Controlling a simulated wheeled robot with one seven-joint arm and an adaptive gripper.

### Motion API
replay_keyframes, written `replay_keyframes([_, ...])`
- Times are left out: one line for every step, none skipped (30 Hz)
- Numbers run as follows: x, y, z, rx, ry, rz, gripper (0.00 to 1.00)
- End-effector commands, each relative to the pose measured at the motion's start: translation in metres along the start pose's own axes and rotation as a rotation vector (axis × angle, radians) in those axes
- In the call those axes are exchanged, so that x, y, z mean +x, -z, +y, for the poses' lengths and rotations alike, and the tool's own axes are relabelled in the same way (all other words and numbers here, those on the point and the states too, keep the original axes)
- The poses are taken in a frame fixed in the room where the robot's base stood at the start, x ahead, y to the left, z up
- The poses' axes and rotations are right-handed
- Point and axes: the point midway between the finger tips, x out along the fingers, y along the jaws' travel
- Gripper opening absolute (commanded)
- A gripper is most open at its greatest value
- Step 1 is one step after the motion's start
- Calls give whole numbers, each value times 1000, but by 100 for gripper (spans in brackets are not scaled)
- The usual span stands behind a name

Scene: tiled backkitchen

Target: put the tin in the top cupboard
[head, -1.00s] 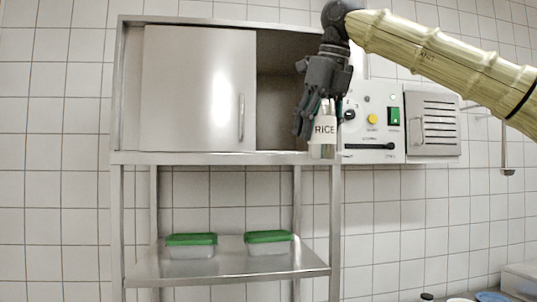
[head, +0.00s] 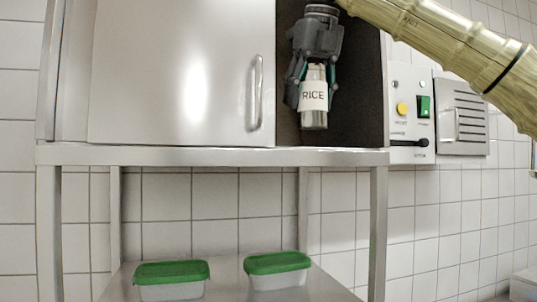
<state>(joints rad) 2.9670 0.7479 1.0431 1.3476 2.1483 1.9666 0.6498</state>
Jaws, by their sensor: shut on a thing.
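The tin (head: 314,97) is a small metal cylinder with a white label reading RICE. My gripper (head: 314,76) points down and is shut on its upper part, holding it upright. The top cupboard (head: 180,155) is a steel unit with a sliding door (head: 180,70) covering its left and middle part. Its right part is open and dark inside. In the head view the tin is in front of or within this opening, its bottom a little above the cupboard's lower edge. I cannot tell how deep it is.
A vertical door handle (head: 255,92) is close to the left of my gripper. Two green-lidded containers (head: 172,272) (head: 277,263) stand on the lower shelf. A control panel (head: 411,110) and a louvred box (head: 461,117) are on the wall at the right.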

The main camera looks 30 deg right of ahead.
Motion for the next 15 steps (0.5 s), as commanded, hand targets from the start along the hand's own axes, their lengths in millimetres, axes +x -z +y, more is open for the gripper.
replay_keyframes([-3,0,0,-1,-1,-3,16])
replay_keyframes([-4,-2,0,-1,-1,-3,16])
replay_keyframes([-3,-6,1,-2,-1,-3,16])
replay_keyframes([-2,-10,1,-1,-1,-3,16])
replay_keyframes([0,-16,2,-1,0,-2,16])
replay_keyframes([3,-24,2,-2,1,-1,16])
replay_keyframes([6,-32,2,-2,1,-1,16])
replay_keyframes([9,-38,3,-2,1,1,16])
replay_keyframes([13,-47,3,-1,1,1,16])
replay_keyframes([16,-54,3,-2,2,2,16])
replay_keyframes([19,-60,4,-2,2,2,16])
replay_keyframes([23,-68,4,-2,2,4,16])
replay_keyframes([25,-74,4,-2,2,4,16])
replay_keyframes([28,-79,3,-2,3,4,16])
replay_keyframes([31,-86,3,-1,3,4,16])
